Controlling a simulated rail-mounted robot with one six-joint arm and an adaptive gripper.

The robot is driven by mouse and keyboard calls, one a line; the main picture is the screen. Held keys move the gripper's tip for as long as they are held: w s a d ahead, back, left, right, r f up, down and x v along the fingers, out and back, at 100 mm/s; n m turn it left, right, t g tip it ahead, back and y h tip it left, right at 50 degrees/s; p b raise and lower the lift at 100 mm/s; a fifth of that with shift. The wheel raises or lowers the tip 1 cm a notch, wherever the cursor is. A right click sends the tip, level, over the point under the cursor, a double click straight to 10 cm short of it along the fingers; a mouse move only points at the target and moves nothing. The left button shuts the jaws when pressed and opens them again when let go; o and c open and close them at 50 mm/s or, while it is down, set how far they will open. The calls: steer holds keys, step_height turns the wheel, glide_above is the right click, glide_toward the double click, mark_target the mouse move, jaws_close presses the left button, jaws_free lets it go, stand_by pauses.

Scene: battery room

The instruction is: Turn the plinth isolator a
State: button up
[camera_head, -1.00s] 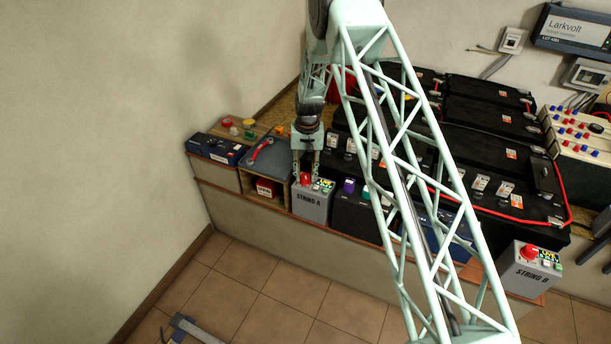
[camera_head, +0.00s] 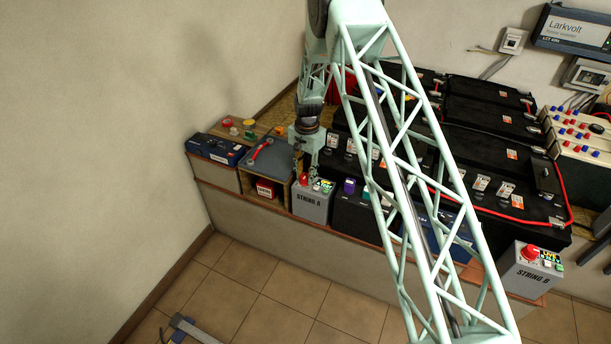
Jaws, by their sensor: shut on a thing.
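The plinth isolator a is a grey box (camera_head: 310,206) labelled STRING A, standing on the front edge of the plinth. Its red knob (camera_head: 304,179) is on top at the left, beside a small green and yellow label (camera_head: 323,186). My gripper (camera_head: 306,176) points down over the box and is shut on the red knob. The fingers partly cover the knob, so its exact angle is hard to tell.
A second grey isolator box (camera_head: 529,272) labelled STRING B stands at the right. Black batteries (camera_head: 480,160) fill the bench behind. A wooden cubby (camera_head: 265,175) with a red box (camera_head: 267,188) is just left. The tiled floor (camera_head: 270,300) in front is mostly clear.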

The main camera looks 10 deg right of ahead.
mark_target(306, 176)
stand_by(0.5)
steer(key=o, duration=0.8)
steer(key=shift+o, duration=0.2)
steer(key=shift+r, duration=0.1)
step_height(306, 176, up, 12)
steer(key=shift+s+d, duration=0.1)
stand_by(0.7)
